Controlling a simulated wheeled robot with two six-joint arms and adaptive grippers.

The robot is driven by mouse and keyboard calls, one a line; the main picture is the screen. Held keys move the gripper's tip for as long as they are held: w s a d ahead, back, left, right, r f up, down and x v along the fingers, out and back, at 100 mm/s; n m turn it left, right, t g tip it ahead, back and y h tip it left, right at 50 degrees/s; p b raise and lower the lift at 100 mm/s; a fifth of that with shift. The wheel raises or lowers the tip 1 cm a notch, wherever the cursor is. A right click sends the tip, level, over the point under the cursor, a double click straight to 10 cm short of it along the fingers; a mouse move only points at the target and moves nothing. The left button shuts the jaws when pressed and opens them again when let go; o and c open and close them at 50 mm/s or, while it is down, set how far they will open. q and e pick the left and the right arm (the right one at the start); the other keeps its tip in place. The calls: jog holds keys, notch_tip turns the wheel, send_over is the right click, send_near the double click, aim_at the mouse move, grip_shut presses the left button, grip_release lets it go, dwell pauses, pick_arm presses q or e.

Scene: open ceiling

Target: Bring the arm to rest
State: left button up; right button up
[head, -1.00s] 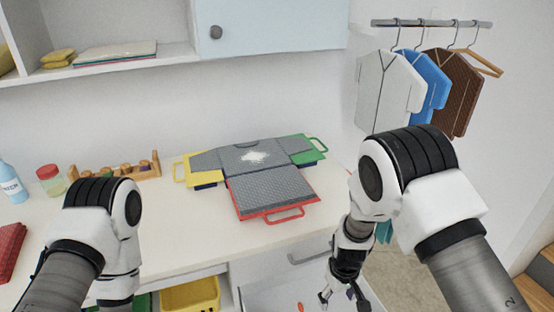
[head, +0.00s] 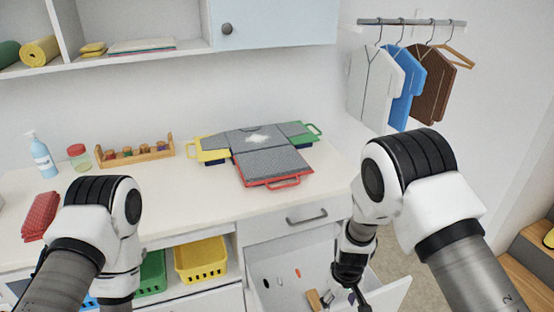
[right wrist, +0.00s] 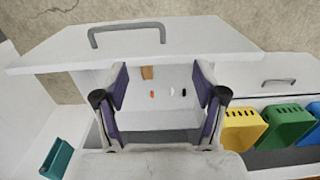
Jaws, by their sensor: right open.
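My right gripper (head: 349,294) hangs over the pulled-out white drawer (head: 386,290) at the bottom of the head view. In the right wrist view its two fingers stand wide apart, with nothing between them (right wrist: 161,78), so it is open and empty. The drawer's front and handle (right wrist: 127,30) show beyond the fingers. Several small items, one a brown block (head: 313,299), lie on the drawer's floor. My left arm (head: 104,225) is at the lower left, with its gripper out of sight.
A grey shirt (head: 266,162) lies on a folding board with a red-handled flap (head: 273,184) on the counter. Yellow (head: 201,262) and green (head: 151,273) baskets sit below. Shirts hang on a rail (head: 411,22) at the right. The counter's front middle is clear.

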jog(key=s+d+f+g+b, duration=0.2)
jog(key=s+f, duration=0.1)
jog(key=f, duration=0.5)
pick_arm(q)
notch_tip(320, 180, down, 11)
jog(key=w+b, duration=0.1)
jog(key=b, duration=0.7)
jog(key=shift+f, duration=0.15)
pick_arm(e)
jog(key=s+d+f+m, duration=0.1)
jog(key=s+d+f, duration=0.1)
jog(key=s, duration=0.5)
jog(key=s+d+f+m+t, duration=0.1)
jog(key=s+d+f, duration=0.2)
jog(key=s, duration=0.4)
jog(key=s+d+f+m+t, duration=0.1)
jog(key=s+d+f+m, duration=0.1)
jog(key=s+f, duration=0.2)
jog(key=s, duration=0.3)
jog(key=shift+s+d+f, duration=0.15)
jog(key=shift+s+f, duration=0.05)
jog(key=shift+s, duration=0.1)
